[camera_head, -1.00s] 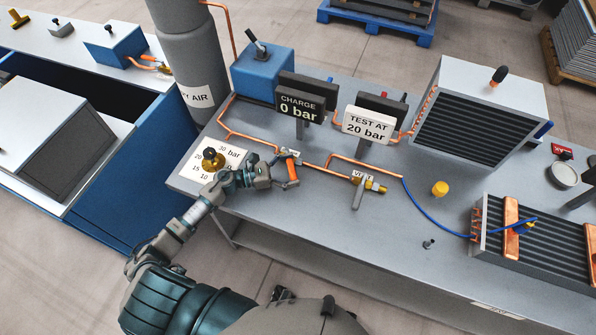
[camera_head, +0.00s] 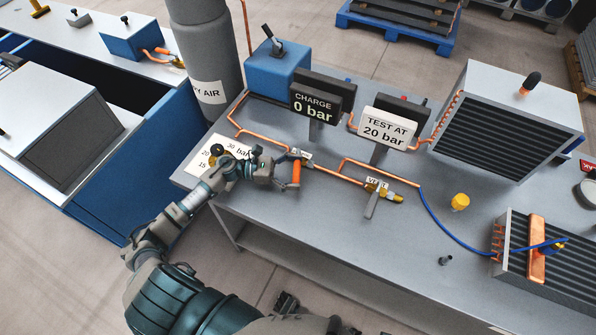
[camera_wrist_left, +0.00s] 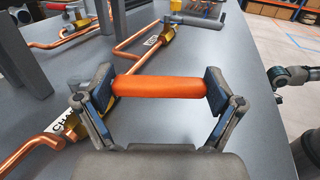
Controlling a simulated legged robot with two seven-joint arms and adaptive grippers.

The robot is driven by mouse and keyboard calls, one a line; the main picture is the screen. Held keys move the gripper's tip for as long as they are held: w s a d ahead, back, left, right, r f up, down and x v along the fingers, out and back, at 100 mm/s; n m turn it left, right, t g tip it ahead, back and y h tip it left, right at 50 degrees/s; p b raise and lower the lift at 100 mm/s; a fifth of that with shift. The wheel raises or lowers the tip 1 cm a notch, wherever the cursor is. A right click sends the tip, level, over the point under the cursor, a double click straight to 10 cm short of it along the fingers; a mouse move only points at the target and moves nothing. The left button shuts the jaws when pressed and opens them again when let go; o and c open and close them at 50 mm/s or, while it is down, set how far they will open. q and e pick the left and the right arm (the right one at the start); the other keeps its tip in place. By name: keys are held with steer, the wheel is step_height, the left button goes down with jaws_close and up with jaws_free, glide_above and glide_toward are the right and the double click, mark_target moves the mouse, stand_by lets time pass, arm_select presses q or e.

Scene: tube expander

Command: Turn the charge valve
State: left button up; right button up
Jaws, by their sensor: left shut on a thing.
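The charge valve has an orange lever (camera_head: 296,173) and sits on a copper pipe near the bench's left front part. The CHARGE display (camera_head: 314,105) behind it reads 0 bar. My left gripper (camera_head: 284,174) is at the lever. In the left wrist view, the orange lever (camera_wrist_left: 160,87) lies across between the two fingertips of my left gripper (camera_wrist_left: 162,84), touching both. The valve's label (camera_wrist_left: 62,126) shows partly at the left; the valve body is partly hidden. A dark jointed part of mine (camera_wrist_left: 290,80) shows at the right edge of the wrist view, possibly my right arm.
A second valve (camera_head: 372,200) with a grey lever stands to the right on the same pipe. Bare bench top lies in front of the pipes.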

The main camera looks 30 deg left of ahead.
arm_select(q)
steer(key=shift+w+a+r, duration=0.1)
steer(key=o, duration=1.3)
steer(key=shift+o, duration=0.2)
steer(key=shift+a, duration=0.1)
steer(key=shift+s+a, duration=0.2)
steer(key=shift+a, duration=0.1)
steer(key=v, duration=1.1)
steer(key=shift+a, duration=0.2)
